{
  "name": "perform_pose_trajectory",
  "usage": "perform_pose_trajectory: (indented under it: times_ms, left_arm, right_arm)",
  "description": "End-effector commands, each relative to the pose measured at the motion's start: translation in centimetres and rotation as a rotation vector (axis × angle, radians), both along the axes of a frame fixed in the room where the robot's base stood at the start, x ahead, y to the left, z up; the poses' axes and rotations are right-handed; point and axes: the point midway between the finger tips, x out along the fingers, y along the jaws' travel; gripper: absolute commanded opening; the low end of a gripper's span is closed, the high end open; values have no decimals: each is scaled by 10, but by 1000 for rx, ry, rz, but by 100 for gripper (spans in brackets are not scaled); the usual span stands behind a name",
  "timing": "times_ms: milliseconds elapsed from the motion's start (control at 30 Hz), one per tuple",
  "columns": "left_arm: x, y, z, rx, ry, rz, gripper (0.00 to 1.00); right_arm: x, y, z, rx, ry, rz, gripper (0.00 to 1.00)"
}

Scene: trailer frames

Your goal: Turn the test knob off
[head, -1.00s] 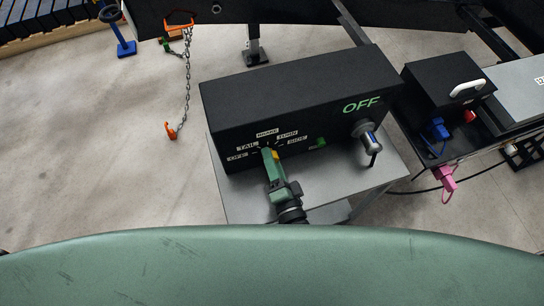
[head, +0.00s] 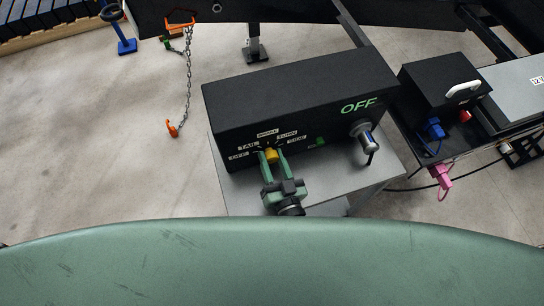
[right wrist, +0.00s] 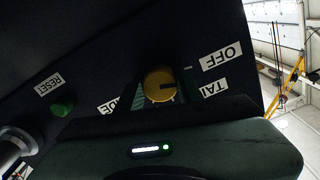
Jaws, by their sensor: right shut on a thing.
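The yellow test knob (head: 271,154) sits on the front of a black control box (head: 235,105), among the labels OFF, TAIL, BRAKE, TURN and SIDE. My green right gripper (head: 273,160) has a finger on each side of the knob and is shut on it. In the right wrist view the knob (right wrist: 158,85) shows with a dark mark on its right side, roughly towards the TAIL label (right wrist: 214,89). The OFF label (right wrist: 221,57) is just above that. I cannot tell the exact setting. My left gripper is not in view.
A green reset button (right wrist: 62,108) and a silver connector (head: 366,138) are on the box, right of the knob in the head view. The box stands on a grey table (head: 320,188). A chain (head: 188,80) hangs at the left. A second black box (head: 440,83) stands at the right.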

Motion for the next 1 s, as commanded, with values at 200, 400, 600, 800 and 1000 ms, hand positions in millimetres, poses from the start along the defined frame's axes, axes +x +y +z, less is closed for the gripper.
perform_pose_trajectory:
  times_ms: [200,400,600,800,1000]
  left_arm:
    - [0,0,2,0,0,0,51]
    - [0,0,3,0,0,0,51]
    - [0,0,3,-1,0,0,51]
    - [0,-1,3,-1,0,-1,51]
    - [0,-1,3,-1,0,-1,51]
  right_arm:
    - [-1,0,-2,-90,-23,1,0]
    - [-2,0,-3,-129,-35,2,0]
    - [-2,0,-3,-137,-38,2,0]
    - [-2,0,-3,-137,-37,2,0]
    - [-1,0,-3,-136,-38,2,58]
